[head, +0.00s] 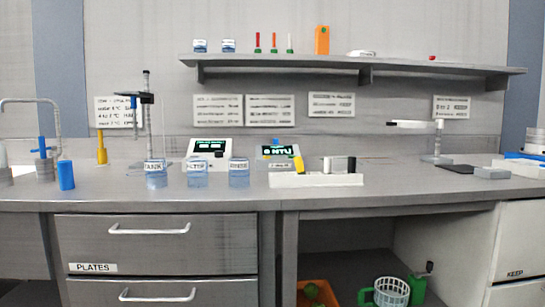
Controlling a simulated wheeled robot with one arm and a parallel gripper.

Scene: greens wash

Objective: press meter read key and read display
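A small meter (281,153) with a dark display stands at the back of the bench, right of centre-left. Its display shows green characters that look like "0 NTU". A blue piece (275,142) shows at the top of this meter. A second, white sloped device (206,149) with a dark screen and small green characters stands to its left; its text is too small to read. The read key cannot be made out on either one. My gripper is not in view.
Labelled beakers (197,174) of bluish liquid stand in front of the two devices. A white rack (316,179) with a black and a yellow block stands to the right. A stand (147,110) rises behind the beakers.

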